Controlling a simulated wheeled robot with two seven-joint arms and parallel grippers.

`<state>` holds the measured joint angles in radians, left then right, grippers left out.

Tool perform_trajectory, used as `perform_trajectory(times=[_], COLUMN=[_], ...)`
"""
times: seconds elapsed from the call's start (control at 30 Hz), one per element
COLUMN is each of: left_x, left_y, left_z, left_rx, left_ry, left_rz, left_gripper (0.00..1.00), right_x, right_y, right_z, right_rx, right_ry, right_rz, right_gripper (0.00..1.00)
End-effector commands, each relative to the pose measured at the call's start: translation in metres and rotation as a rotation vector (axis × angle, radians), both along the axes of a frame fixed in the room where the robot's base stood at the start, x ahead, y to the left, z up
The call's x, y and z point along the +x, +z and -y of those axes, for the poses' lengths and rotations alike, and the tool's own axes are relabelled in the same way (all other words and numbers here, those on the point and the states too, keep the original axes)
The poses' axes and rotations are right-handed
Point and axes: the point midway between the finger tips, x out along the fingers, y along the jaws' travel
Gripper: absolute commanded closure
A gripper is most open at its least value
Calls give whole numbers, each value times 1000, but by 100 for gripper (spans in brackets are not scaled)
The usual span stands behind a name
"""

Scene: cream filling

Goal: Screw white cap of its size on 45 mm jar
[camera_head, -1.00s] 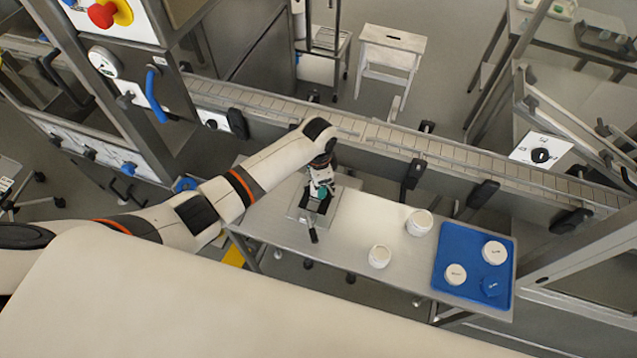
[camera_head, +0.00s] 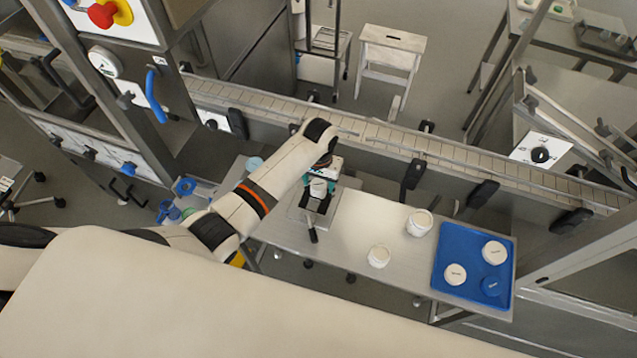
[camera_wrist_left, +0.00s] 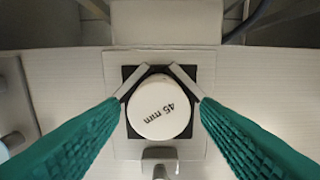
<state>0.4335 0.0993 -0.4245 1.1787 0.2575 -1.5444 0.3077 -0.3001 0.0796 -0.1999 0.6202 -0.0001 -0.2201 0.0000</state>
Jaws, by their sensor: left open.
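A round white piece (camera_wrist_left: 160,107) with a flat top printed "45 mm" sits on the dark pad of a clamp fixture (camera_wrist_left: 130,76), between two angled metal jaws, in the left wrist view. In the head view it is the white piece (camera_head: 318,188) below my left gripper (camera_head: 322,178). I cannot tell whether this top is the jar's own or a cap. My gripper's teal fingers are open, one on each side, apart from it. Two white caps (camera_head: 494,252) (camera_head: 455,274) and a blue cap (camera_head: 492,285) lie on the blue tray (camera_head: 443,262). My right gripper is out of view.
Two white jars (camera_head: 418,223) (camera_head: 379,256) stand on the table between fixture and tray. The fixture's dark handle (camera_head: 313,236) points toward the front edge. A conveyor (camera_head: 380,134) runs behind the table. Bare tabletop (camera_head: 350,225) lies right of the fixture.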

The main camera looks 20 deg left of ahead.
Motion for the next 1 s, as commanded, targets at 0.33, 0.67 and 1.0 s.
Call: perform_trajectory(times=[0.33, 0.67, 1.0], left_x=[0, 0, 0], left_y=[0, 0, 0], left_z=[0, 1, 0], left_rx=[0, -1, 0], left_ry=[48, 504, 531], left_rz=[0, -1, 0], left_gripper=[43, 43, 56], right_x=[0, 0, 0], right_y=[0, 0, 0], right_z=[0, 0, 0], right_rx=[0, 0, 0], right_ry=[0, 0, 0], right_rz=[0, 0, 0], right_gripper=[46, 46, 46])
